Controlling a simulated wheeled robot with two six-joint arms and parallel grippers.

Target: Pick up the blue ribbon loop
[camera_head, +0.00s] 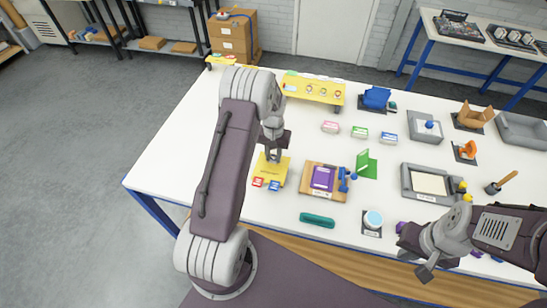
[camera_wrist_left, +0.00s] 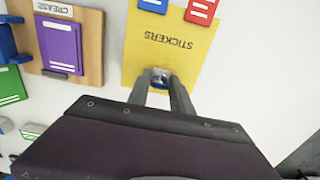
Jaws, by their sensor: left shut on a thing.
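My left gripper (camera_head: 273,156) is low over the yellow mat marked STICKERS (camera_head: 268,166). In the left wrist view its fingers (camera_wrist_left: 160,80) are shut on a small blue and pale thing (camera_wrist_left: 160,77) at the edge of the mat (camera_wrist_left: 165,50). Most of that thing is hidden, so I cannot tell for sure that it is the blue ribbon loop. No other blue loop stands out clearly. My right gripper (camera_head: 424,268) is at the front right of the table; its jaw opening is not clear.
Red (camera_head: 258,182) and blue (camera_head: 275,186) sticker cards lie on the mat. A wooden board with a purple booklet (camera_head: 322,178) is to its right. A yellow rack (camera_head: 318,90) with several small items stands behind. The white tabletop left of the mat is clear.

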